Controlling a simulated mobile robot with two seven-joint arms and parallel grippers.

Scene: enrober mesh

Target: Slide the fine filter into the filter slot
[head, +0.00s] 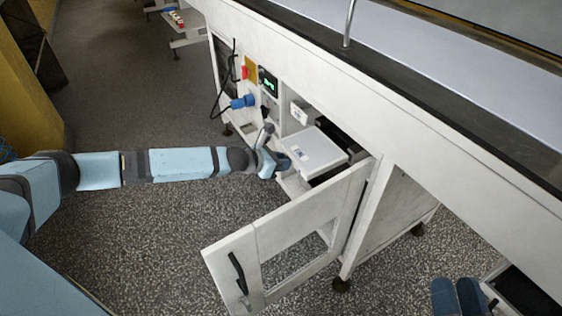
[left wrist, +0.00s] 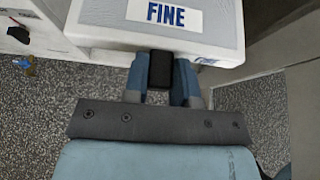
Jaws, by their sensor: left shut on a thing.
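The fine filter (head: 318,148) is a flat white box with a label, and it lies level at the opening of the white machine. In the left wrist view its label reads FINE (left wrist: 174,15). My left gripper (head: 283,163) is shut on its black handle (left wrist: 161,70), with a blue finger on each side. The filter's far end is by the dark opening (head: 338,136), which I take for the filter slot. How far it is inside cannot be told. My right gripper (head: 458,297) shows at the bottom right, away from the filter; its jaw gap is unclear.
The machine's door (head: 290,222) with a window stands open in front of the opening, close to my left arm. A control panel with a green display (head: 268,83), a blue plug (head: 243,102) and a black cable is left of the opening. The floor at left is clear.

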